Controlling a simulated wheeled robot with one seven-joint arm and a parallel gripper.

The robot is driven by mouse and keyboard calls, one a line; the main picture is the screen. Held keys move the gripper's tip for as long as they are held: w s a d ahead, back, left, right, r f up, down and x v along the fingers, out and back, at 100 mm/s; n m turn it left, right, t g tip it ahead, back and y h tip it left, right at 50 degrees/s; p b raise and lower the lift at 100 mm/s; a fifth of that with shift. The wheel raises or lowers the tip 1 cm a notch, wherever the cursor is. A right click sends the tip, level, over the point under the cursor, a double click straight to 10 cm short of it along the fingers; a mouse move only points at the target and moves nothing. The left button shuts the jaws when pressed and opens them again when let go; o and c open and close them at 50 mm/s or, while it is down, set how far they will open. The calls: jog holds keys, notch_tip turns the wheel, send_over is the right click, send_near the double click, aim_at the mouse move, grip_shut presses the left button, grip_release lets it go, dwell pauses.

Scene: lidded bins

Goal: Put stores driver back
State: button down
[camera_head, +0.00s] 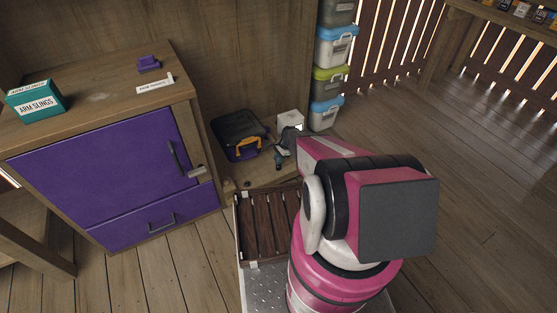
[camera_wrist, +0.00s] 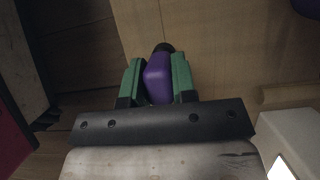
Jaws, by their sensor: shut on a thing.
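My gripper (camera_wrist: 157,78) has two green fingers and is shut on a purple thing with a dark round end, which I take to be the driver (camera_wrist: 158,84). It is held between the fingers, above a wooden surface. In the head view my arm reaches down toward the low wooden shelf, and the gripper end (camera_head: 281,157) is small and partly hidden by the arm. I cannot make out the driver clearly there. A dark and purple case (camera_head: 238,134) with a yellow handle stands on the shelf, left of the gripper.
A white box (camera_head: 291,119) stands behind the gripper. Stacked lidded bins (camera_head: 334,48) rise at the back. A purple-fronted cabinet (camera_head: 110,175) stands left, bearing a teal arm slings box (camera_head: 36,101), a small purple item (camera_head: 148,64) and a white label (camera_head: 155,84). Right floor is clear.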

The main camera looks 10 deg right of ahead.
jog(key=c, duration=0.9)
grip_release()
jog(key=v, duration=1.2)
jog(key=s+a+r+n+h, duration=0.1)
jog(key=s+r+n, duration=0.3)
jog(key=s+r, duration=0.3)
jog(key=s+a+r+n+t+h, duration=0.1)
jog(key=s+a+r+n+h, duration=0.1)
jog(key=s+r+n, duration=0.3)
jog(key=s+a+r+n+h, duration=0.1)
jog(key=s+r+n, duration=0.4)
jog(key=s+r, duration=0.5)
jog(key=shift+s+a+r, duration=0.1)
jog(key=shift+s+r, duration=0.1)
jog(key=shift+r, duration=1.2)
jog(key=shift+s+a+r, duration=0.15)
jog(key=shift+r, duration=1.25)
